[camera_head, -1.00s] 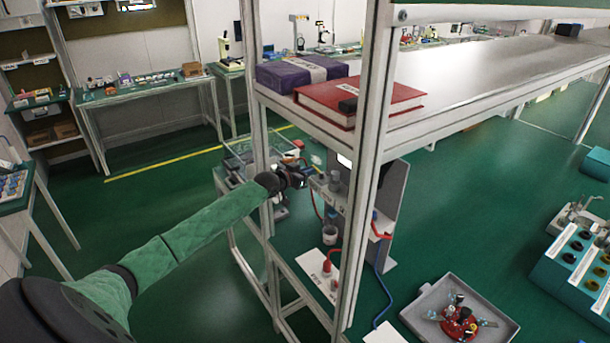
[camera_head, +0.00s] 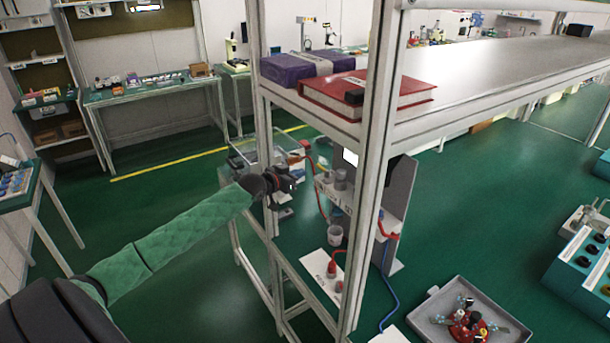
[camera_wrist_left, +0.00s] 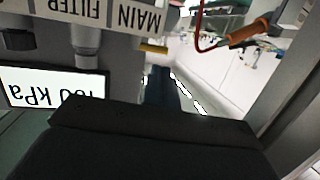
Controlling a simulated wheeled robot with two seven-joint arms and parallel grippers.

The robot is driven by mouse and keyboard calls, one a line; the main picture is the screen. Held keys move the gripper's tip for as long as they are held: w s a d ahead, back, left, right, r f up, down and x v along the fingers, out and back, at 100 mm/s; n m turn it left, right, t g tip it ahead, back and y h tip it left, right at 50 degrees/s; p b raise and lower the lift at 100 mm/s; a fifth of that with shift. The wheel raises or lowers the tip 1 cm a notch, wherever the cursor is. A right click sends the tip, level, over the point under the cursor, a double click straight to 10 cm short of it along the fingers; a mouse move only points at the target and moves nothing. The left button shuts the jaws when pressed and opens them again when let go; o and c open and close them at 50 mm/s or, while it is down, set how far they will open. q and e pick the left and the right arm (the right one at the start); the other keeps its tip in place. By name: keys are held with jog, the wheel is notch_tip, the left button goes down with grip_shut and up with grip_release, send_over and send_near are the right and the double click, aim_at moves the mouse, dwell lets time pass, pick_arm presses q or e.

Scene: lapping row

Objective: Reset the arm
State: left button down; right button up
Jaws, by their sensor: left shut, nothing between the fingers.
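My left arm in its green sleeve reaches in from the left in the head view. Its dark left gripper (camera_head: 288,187) is shut and empty, beside the front posts of the metal shelf frame (camera_head: 371,160) and just left of the regulator unit (camera_head: 342,190). In the left wrist view, a dark body fills the lower middle. The unit's upside-down labels "MAIN" and "FILTER" (camera_wrist_left: 110,17) and a lit display reading kPa (camera_wrist_left: 52,90) show close by at the left. My right gripper is not in view.
A purple box (camera_head: 295,69) and a red binder (camera_head: 362,92) lie on the upper shelf. A clear bin (camera_head: 262,152) stands behind the gripper. Red and blue hoses hang by the unit. A grey tray (camera_head: 470,312) with parts sits at lower right. Green floor is open at left.

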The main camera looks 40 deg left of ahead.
pick_arm(q)
jog(key=shift+s+a+r, duration=0.1)
jog(key=shift+s, duration=0.4)
